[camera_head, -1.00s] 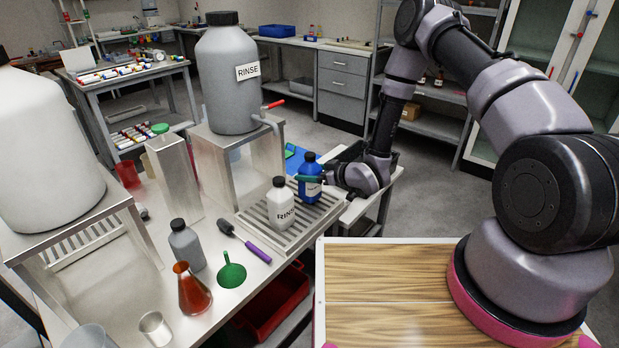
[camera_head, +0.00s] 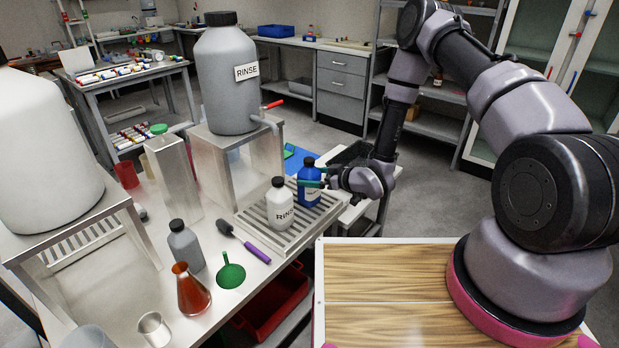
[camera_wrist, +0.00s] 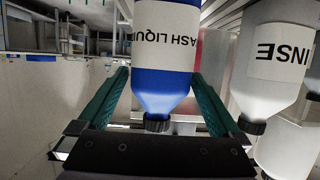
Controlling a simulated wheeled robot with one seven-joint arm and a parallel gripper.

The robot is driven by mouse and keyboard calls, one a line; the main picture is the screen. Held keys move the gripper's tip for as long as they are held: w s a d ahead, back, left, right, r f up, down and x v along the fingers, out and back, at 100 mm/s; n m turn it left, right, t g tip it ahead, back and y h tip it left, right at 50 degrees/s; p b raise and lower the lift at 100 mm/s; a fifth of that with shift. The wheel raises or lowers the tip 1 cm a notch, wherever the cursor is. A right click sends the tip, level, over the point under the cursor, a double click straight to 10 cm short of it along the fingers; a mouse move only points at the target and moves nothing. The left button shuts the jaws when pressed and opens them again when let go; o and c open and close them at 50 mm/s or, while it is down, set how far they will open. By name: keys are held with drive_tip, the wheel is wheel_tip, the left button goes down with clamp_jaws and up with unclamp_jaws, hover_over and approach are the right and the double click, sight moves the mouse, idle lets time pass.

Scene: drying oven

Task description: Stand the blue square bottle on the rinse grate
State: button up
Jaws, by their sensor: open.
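The blue square bottle (camera_head: 310,188) has a black cap and a white label. It stands upright at the right rear part of the slatted rinse grate (camera_head: 262,233). My gripper (camera_head: 313,181) is at the bottle's upper part, reaching in from the right. In the wrist view, my gripper's two green fingers (camera_wrist: 160,82) are open on either side of the blue bottle (camera_wrist: 160,90), which appears upside down there. The bottle's base is out of the wrist view, and its contact with the grate is partly hidden in the head view.
A white RINSE bottle (camera_head: 279,207) stands close to the left of the blue one, also in the wrist view (camera_wrist: 272,75). The grey RINSE tank (camera_head: 228,90) on its metal stand is behind. A purple-handled brush (camera_head: 255,251) and green funnel (camera_head: 231,275) lie in front.

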drive_tip(key=v, duration=1)
drive_tip(key=shift+s, duration=0.15)
drive_tip(key=w+d+r+m+t+h, duration=0.15)
drive_tip(key=w+d+r+h, duration=0.25)
drive_tip(key=d+r, duration=0.45)
drive_tip(key=w+d+r+m+g+h, duration=0.1)
drive_tip(key=w+d+r+m+h, duration=0.3)
drive_tip(key=r, duration=0.7)
drive_tip(key=s+d+r+m+h, duration=0.2)
drive_tip(key=s+d+r, duration=0.1)
drive_tip(key=r, duration=0.4)
drive_tip(key=s+d+r+m+h, duration=0.1)
drive_tip(key=s+d+r, duration=0.3)
drive_tip(key=r, duration=0.3)
drive_tip(key=s+a+r+m+g+y, duration=0.1)
drive_tip(key=s+r+m, duration=0.2)
drive_tip(key=s+r, duration=0.3)
drive_tip(key=s+r+m, duration=0.3)
drive_tip(key=s+r, duration=0.2)
drive_tip(key=s, duration=1.1)
drive_tip(key=shift+a+r+g+y, duration=0.35)
drive_tip(key=shift+y, duration=0.05)
